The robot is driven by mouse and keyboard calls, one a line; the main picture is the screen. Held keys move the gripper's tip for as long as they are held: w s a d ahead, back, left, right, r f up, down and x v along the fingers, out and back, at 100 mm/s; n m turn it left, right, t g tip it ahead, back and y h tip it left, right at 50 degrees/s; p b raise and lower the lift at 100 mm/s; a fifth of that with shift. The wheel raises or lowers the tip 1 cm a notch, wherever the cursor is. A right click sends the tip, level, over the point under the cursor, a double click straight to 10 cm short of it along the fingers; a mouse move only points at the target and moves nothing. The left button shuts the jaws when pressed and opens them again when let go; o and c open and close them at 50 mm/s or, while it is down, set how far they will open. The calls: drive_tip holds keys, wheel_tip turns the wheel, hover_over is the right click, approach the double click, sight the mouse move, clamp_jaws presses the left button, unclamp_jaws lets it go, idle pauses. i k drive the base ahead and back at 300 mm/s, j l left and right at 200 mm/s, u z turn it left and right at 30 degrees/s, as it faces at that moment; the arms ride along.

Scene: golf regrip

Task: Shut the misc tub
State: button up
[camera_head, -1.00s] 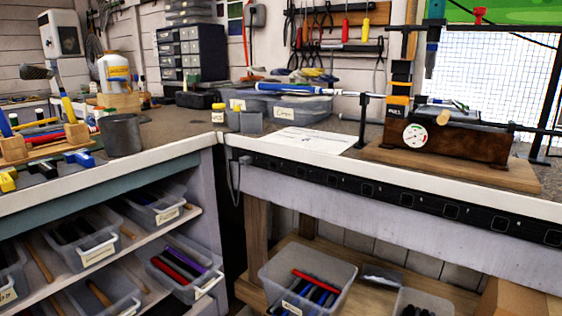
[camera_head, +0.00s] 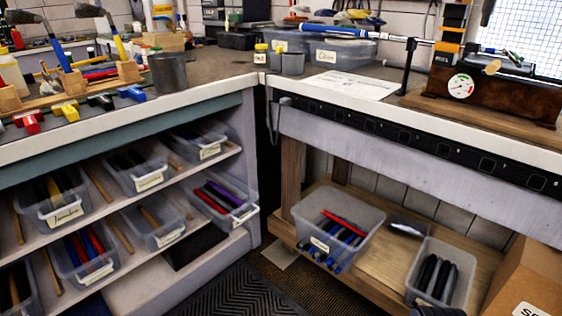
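Clear labelled tubs sit on the shelves under the left bench. One tub holding red and purple grips (camera_head: 240,212) juts out past its shelf's front edge, further than its neighbours. Other tubs include one at upper right (camera_head: 209,153), one with dark grips (camera_head: 149,181), one at left (camera_head: 66,214) and one with red and blue grips (camera_head: 94,269). The labels are too small and blurred for me to tell which says misc. My gripper is not in view.
An open tub with red and blue grips (camera_head: 316,243) and a tub with black grips (camera_head: 457,292) stand on the low right shelf. A cardboard box (camera_head: 535,270) is at lower right. A dark ribbed mat (camera_head: 235,295) lies on the floor between the benches.

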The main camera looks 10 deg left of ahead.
sight(209, 198)
drive_tip(key=i+j+u, duration=0.15)
drive_tip(key=i+j, duration=0.85)
